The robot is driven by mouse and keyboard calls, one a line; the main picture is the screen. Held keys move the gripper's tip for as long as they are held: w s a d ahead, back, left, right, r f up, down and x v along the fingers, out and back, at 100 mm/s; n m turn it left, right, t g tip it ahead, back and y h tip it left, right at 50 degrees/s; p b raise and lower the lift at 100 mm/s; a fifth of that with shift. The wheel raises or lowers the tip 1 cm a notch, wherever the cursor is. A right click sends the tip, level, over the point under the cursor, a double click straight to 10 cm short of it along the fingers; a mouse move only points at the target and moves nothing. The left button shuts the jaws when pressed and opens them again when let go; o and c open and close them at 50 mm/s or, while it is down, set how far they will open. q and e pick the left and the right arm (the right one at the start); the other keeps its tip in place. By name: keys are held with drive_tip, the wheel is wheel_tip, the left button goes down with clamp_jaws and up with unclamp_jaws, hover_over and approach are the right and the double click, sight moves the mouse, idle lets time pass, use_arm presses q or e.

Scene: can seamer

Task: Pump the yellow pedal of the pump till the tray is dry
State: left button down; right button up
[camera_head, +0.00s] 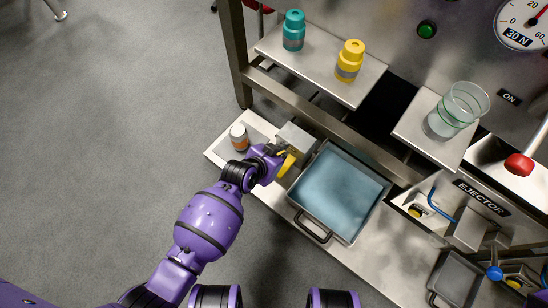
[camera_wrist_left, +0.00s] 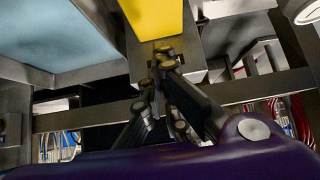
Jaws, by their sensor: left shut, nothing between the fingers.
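The yellow pedal (camera_head: 287,166) sits on the front of the grey pump box (camera_head: 298,138) on the low shelf. The metal tray (camera_head: 310,232) stands right of the pump and holds a wide sheet of bluish water (camera_head: 340,190). My left gripper (camera_head: 281,154) is shut and empty, right at the pedal. In the left wrist view its closed fingertips (camera_wrist_left: 163,56) lie at the near edge of the pedal (camera_wrist_left: 155,16); I cannot tell whether they touch. The water (camera_wrist_left: 62,32) shows there at the upper left. My right gripper is not in view.
An orange-and-white jar (camera_head: 239,137) stands left of the pump. Teal (camera_head: 293,30) and yellow (camera_head: 349,60) bottles stand on the shelf above, with a glass jar (camera_head: 457,110) on a plate. A machine with a red-knobbed lever (camera_head: 519,165) is at right. Floor at left is clear.

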use_arm(q)
wheel_tip(320, 180, down, 3)
drive_tip(key=shift+f+b, duration=0.1)
drive_tip(key=shift+b, duration=0.6)
drive_tip(key=shift+f+b, duration=0.3)
drive_tip(key=shift+f, duration=0.1)
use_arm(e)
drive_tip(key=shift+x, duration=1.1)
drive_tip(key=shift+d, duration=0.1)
